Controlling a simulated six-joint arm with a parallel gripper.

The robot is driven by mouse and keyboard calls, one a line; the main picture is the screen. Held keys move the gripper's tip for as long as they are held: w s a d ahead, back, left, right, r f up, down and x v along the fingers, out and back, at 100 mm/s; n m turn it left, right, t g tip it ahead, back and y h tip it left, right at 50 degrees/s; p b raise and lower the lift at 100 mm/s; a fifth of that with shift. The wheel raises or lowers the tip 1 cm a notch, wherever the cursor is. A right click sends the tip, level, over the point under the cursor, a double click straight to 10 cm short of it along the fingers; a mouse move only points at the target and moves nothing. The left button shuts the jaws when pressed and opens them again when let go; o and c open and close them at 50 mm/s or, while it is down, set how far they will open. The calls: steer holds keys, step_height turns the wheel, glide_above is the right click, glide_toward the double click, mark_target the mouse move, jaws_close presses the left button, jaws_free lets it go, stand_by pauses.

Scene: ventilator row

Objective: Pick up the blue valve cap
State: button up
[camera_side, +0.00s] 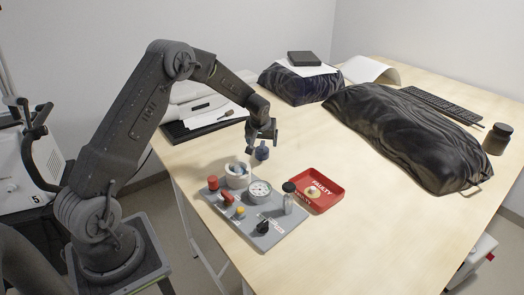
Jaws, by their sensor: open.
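A red "FAULTY" tray (325,197) lies right. Black-covered bulky shapes (410,135) fill the back; the front right table is clear.

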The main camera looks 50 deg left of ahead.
mark_target(262, 145)
steer(key=x, duration=0.5)
steer(key=shift+a, duration=0.25)
steer(key=shift+r, duration=0.1)
steer(key=shift+c, duration=0.2)
steer(key=c, duration=0.9)
